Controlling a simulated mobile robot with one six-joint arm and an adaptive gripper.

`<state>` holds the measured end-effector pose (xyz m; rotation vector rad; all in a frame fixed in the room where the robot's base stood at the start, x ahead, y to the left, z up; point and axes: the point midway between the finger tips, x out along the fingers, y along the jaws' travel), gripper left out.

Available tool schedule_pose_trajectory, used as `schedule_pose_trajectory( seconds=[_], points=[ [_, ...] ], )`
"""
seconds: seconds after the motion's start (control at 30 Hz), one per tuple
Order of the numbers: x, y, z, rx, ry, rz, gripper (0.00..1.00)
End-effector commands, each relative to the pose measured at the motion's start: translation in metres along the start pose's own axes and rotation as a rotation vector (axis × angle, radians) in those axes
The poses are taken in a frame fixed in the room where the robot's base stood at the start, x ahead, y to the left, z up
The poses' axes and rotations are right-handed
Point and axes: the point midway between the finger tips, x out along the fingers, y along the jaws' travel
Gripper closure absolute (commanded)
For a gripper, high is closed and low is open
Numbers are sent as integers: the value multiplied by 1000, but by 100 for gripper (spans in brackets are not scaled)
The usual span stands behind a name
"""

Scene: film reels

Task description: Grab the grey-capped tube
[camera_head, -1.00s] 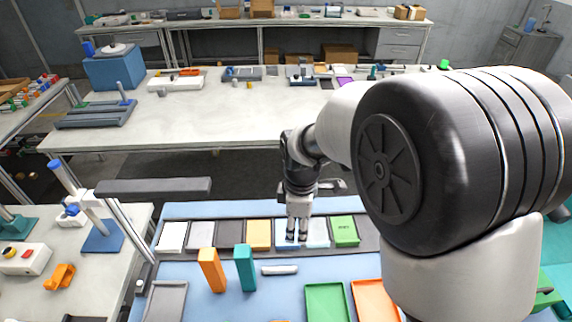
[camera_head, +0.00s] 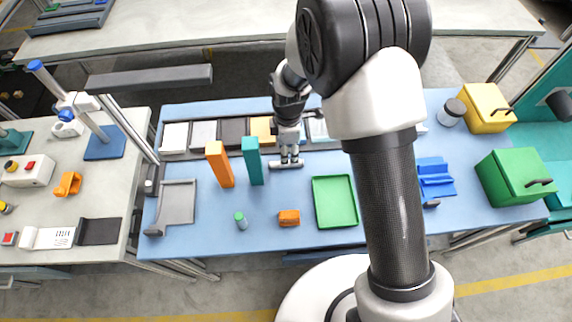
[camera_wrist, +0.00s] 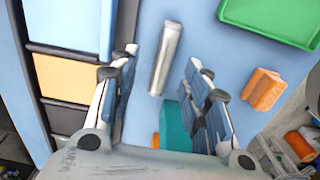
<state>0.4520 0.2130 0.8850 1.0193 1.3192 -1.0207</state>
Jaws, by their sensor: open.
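A pale grey tube (camera_head: 286,164) lies on its side on the blue table. In the wrist view the tube (camera_wrist: 165,62) runs nearly up and down the picture, with a grey end at the top. My gripper (camera_head: 290,155) is just above the tube in the head view, pointing down. In the wrist view my open gripper (camera_wrist: 163,58) has one finger on each side of the tube's line. Nothing is between the fingers' pads that I can see being held, and I cannot tell the exact height above the tube.
A teal upright block (camera_head: 251,161) and an orange upright block (camera_head: 219,164) stand close on the left. A green tray (camera_head: 335,202) and an orange block (camera_head: 289,217) lie nearer. A row of coloured boxes (camera_head: 203,134) is behind. A small green-topped cylinder (camera_head: 241,221) stands in front.

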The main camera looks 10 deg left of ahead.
Motion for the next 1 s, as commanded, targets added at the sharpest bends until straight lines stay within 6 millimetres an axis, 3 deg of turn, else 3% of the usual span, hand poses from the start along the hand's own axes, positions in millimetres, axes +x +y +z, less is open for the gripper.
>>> schedule_pose_trajectory(
  seconds=[0.17, 0.43, 0.7, 1.0],
  points=[
    [10, -2, -2, 0, 0, 0, 57],
    [50, -6, -7, 0, 0, -2, 57],
    [52, -5, -7, 1, 0, 1, 57],
    [52, -6, -7, 0, 0, 1, 77]
  ],
)
